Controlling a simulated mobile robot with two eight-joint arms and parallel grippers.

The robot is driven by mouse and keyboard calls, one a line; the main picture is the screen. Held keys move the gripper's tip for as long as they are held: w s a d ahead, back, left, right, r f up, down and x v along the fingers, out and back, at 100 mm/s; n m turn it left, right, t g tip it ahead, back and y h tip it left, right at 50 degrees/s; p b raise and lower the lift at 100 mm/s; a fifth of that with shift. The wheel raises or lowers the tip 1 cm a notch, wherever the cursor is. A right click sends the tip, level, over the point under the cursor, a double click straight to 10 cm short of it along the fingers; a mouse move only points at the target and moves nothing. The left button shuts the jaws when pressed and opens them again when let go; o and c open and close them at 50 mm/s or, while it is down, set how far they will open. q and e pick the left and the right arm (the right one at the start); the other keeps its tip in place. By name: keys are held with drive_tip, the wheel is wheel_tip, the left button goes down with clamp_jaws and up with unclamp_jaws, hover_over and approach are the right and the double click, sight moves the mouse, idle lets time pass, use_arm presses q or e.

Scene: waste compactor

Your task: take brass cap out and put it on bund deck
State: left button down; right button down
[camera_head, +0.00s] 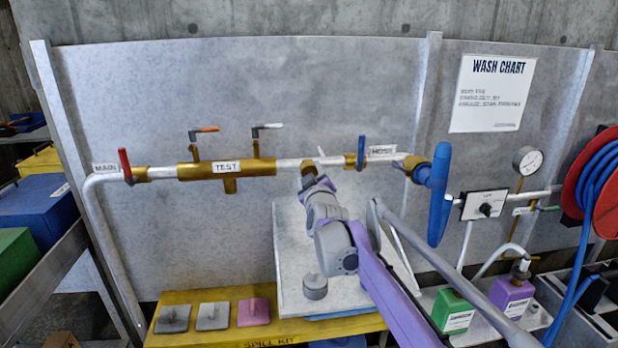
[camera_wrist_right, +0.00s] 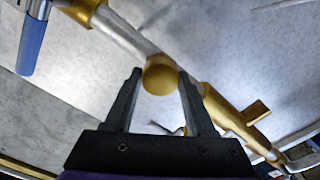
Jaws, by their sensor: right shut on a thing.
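The brass cap (camera_wrist_right: 160,75) shows round and end-on between the two dark fingers of my right gripper (camera_wrist_right: 160,90) in the right wrist view, in front of the pipe. The gripper is shut on it. In the head view, brass (camera_head: 307,168) shows at the pipe just above my right gripper (camera_head: 311,184), whose wrist partly hides that spot. I cannot tell whether the cap is still seated. A pale grey deck (camera_head: 292,285) lies below, partly behind my right arm, with a round grey piece (camera_head: 315,287) on it. No label shows that it is the bund deck. My left gripper is not in view.
The pipe carries a red-handled valve (camera_head: 125,165), a brass test section (camera_head: 250,163) and blue handles (camera_head: 361,152). A yellow spill kit (camera_head: 215,330) holds several flat pads. Green (camera_head: 452,312) and purple (camera_head: 512,296) containers and a red hose reel (camera_head: 600,185) are at right.

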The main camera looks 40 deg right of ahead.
drive_tip(key=shift+f+n+b, duration=0.1)
drive_tip(key=shift+n+b, duration=0.35)
drive_tip(key=shift+n, duration=0.45)
drive_tip(key=shift+c, duration=0.8)
unclamp_jaws()
drive_tip(key=shift+c, duration=0.4)
